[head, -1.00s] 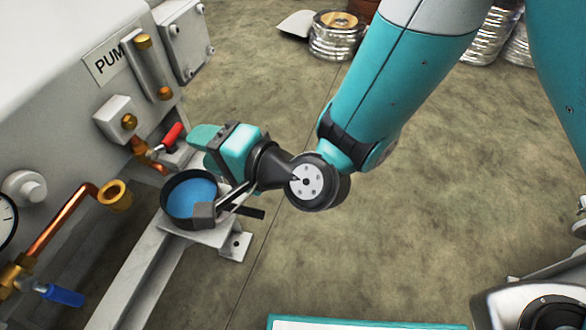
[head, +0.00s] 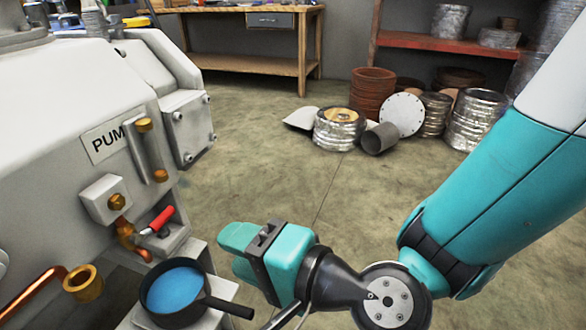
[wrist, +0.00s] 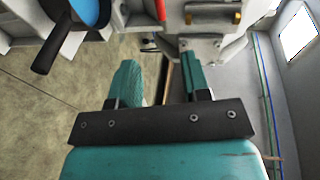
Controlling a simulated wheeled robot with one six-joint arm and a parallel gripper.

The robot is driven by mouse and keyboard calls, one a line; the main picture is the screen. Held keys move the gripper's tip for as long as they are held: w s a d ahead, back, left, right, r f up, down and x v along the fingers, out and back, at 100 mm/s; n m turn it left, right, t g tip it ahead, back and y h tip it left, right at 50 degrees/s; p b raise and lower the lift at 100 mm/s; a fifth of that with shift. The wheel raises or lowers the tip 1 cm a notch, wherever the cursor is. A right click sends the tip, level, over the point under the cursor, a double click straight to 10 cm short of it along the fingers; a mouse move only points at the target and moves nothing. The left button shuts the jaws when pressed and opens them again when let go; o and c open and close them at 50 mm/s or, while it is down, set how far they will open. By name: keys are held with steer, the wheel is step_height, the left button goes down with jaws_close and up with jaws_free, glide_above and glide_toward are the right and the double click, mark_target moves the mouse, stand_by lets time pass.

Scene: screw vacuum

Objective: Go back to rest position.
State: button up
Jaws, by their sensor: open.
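My gripper (head: 238,250) is in the lower middle of the head view, to the right of the pump machine and its pan. In the wrist view my gripper (wrist: 160,82) shows two teal fingers apart with nothing between them. A dark pan with blue content (head: 172,290) sits on the pale ledge (head: 226,292) at the machine's side, its handle pointing right towards my gripper's underside. The pan's handle (wrist: 50,50) also shows at the upper left of the wrist view. My gripper appears apart from the pan.
The white pump machine (head: 60,110) fills the left, with a red-handled valve (head: 160,218) and a copper pipe (head: 35,292) sticking out. Metal coils (head: 338,130) and a rusty stack (head: 372,95) stand farther back. A wooden workbench (head: 240,67) is behind. The floor between is clear.

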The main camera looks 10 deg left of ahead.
steer(key=s+d+r+n+g+h, duration=0.1)
steer(key=d+r+n+h, duration=0.2)
steer(key=d, duration=0.6)
steer(key=s+d+r+n+g+h+p, duration=0.15)
steer(key=d+n+h, duration=0.25)
steer(key=d, duration=0.5)
steer(key=d+r+n+g+h, duration=0.2)
steer(key=d+n+h, duration=0.15)
steer(key=d, duration=0.65)
step_height(320, 180, up, 38)
steer(key=p, duration=3.7)
steer(key=shift+s+a+f+m+p, duration=0.2)
steer(key=shift+a+f+m+p, duration=0.05)
steer(key=shift+a+m+p, duration=0.1)
steer(key=shift+h, duration=0.25)
